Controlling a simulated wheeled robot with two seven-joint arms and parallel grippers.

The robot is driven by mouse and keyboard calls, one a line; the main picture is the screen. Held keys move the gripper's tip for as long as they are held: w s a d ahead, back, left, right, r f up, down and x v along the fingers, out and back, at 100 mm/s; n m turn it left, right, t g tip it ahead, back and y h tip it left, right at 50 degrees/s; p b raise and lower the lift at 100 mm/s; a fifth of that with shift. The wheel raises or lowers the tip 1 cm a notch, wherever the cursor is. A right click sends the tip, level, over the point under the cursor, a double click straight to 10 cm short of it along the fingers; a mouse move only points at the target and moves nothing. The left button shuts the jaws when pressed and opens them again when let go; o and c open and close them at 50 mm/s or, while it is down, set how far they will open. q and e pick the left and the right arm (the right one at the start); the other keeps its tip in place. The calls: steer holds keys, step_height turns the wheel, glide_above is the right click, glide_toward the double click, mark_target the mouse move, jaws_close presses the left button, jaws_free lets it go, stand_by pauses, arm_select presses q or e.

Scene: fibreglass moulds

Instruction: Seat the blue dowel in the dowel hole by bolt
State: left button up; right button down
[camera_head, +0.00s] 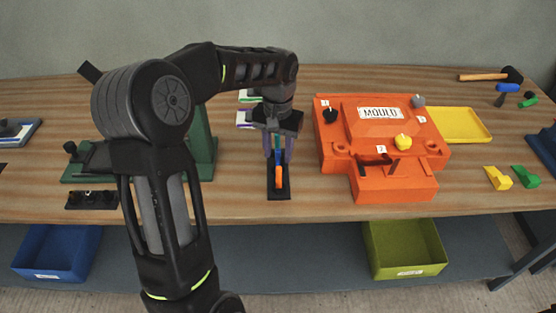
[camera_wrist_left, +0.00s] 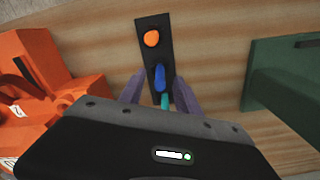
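A blue dowel (camera_head: 278,157) stands in a narrow black rack (camera_head: 279,194), between an orange dowel (camera_head: 278,178) at the near end and a teal dowel (camera_wrist_left: 165,101). The blue dowel also shows in the left wrist view (camera_wrist_left: 159,76). My left gripper (camera_head: 279,158) points down over the rack. Its fingers are apart on either side of the blue dowel, with visible gaps. The orange mould (camera_head: 395,185) is to the right, with a black knob, a grey knob, a yellow knob and hole-like rings on its top. I cannot tell which hole is by the bolt. My right gripper is out of view.
A yellow tray (camera_head: 462,124) lies behind the mould at the right. A green stand (camera_head: 203,150) is close left of the rack. Blue (camera_head: 55,250) and olive (camera_head: 405,250) bins sit below the table's front edge. Bare table lies between the rack and the mould.

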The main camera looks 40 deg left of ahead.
arm_select(q)
steer(key=shift+c, duration=0.4)
jaws_close()
stand_by(0.4)
